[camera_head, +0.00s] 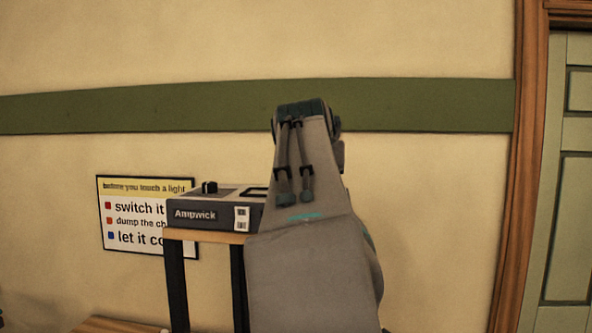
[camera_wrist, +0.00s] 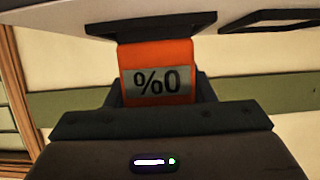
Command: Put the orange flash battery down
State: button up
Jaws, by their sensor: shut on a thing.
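The orange flash battery (camera_wrist: 158,58) is between the jaws of my gripper (camera_wrist: 160,90) in the wrist view. Its grey label reads 0% upside down. Its far end meets a dark raised frame on the pale top of a device at the picture's upper edge. I cannot tell how far it sits in that frame. In the head view my own arm hides the gripper and battery. The grey Ampwick charger (camera_head: 190,214) stands left of my arm, with a black knob and a dark-framed slot on top.
A second dark frame (camera_wrist: 265,20) shows at upper right in the wrist view, with no battery visible in it. The charger rests on a wooden-topped stand (camera_head: 205,236) with dark legs. A sign (camera_head: 130,215) hangs on the wall behind; a green door (camera_head: 570,180) is at right.

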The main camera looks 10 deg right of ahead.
jog(key=shift+f, duration=0.2)
jog(key=o, duration=1.2)
jog(key=shift+r, duration=0.1)
jog(key=shift+s+r, duration=0.1)
jog(key=shift+r, duration=0.05)
jog(key=b+v, duration=0.5)
jog(key=v, duration=0.7)
jog(key=shift+d, duration=0.1)
